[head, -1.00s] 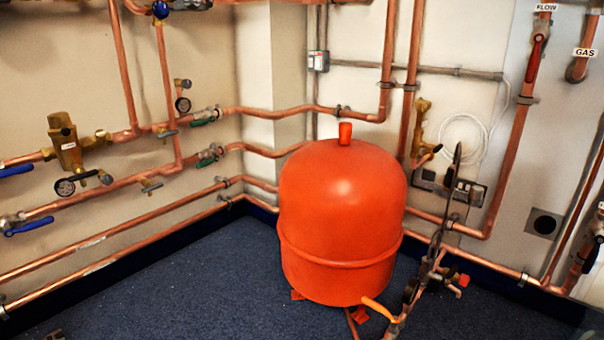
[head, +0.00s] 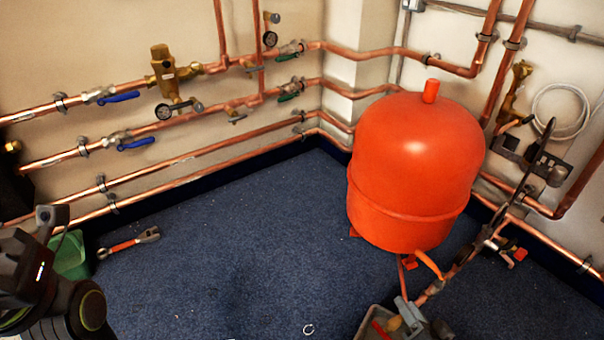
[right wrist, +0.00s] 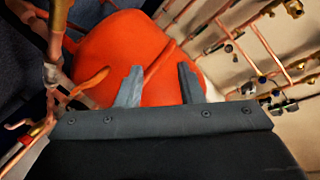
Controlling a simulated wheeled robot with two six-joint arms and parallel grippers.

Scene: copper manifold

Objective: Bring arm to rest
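The red tank (right wrist: 125,45) lies beyond the fingers there. A dark arm, mine, comes in at the lower left of the head view; its fingers cannot be made out clearly.
The red tank (head: 415,165) stands on blue carpet (head: 230,250). Copper pipes with valves run along the walls. A wrench (head: 130,242) lies beside a green container (head: 70,256) at left. A grey tray (head: 364,330) with tools is at the bottom. The middle floor is clear.

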